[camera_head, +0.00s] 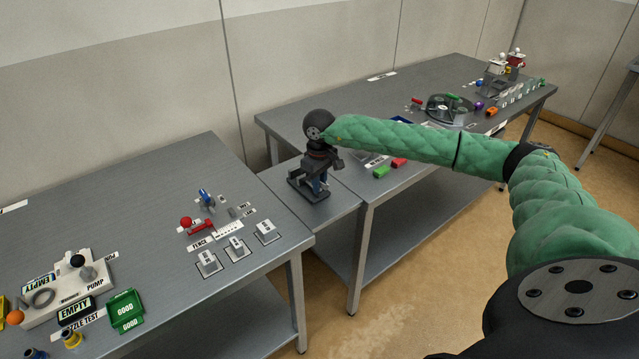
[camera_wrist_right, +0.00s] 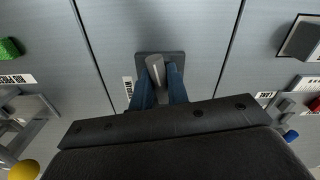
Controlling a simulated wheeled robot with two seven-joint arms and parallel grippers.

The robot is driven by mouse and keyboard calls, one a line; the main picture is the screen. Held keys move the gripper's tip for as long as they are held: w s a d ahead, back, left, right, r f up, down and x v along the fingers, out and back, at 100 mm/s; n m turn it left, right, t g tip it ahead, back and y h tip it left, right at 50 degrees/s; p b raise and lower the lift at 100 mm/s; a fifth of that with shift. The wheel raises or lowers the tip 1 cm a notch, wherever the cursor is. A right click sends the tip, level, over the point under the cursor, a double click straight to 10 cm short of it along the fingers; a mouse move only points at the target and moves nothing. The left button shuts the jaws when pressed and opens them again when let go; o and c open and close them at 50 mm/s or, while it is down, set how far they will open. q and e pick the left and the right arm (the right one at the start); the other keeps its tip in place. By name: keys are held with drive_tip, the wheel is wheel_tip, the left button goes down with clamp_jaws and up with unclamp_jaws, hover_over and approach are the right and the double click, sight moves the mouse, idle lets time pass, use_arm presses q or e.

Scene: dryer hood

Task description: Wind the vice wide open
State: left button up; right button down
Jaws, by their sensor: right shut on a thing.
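The vice (camera_head: 297,187) is a small dark grey fixture on the low, narrow bench between the two long tables in the head view. My right gripper (camera_head: 317,183) reaches down over it from above. In the right wrist view its blue fingers (camera_wrist_right: 160,92) are shut on both sides of a grey rounded bar (camera_wrist_right: 155,70), which looks like the vice's handle. A dark plate (camera_wrist_right: 143,60) lies beneath. My gripper and wrist hide much of the vice, so how wide its jaws stand cannot be told. My left gripper is not in view.
The left table (camera_head: 170,195) holds a pump unit (camera_head: 65,290), a green bin (camera_head: 125,308), a red lever (camera_head: 200,228) and several grey blocks. The right table (camera_head: 385,105) holds a round dial (camera_head: 452,108), green and red blocks and bottles. My green arm spans the right side.

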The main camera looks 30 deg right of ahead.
drive_tip(key=shift+f, duration=0.1)
drive_tip(key=shift+f+n+b, duration=0.1)
drive_tip(key=shift+n+b, duration=0.5)
drive_tip(key=shift+b, duration=0.15)
drive_tip(key=shift+n+b, duration=0.35)
drive_tip(key=shift+n, duration=0.25)
drive_tip(key=c, duration=1.3)
unclamp_jaws()
drive_tip(key=shift+r, duration=0.25)
drive_tip(key=shift+r+p, duration=0.4)
drive_tip(key=shift+r, duration=2.55)
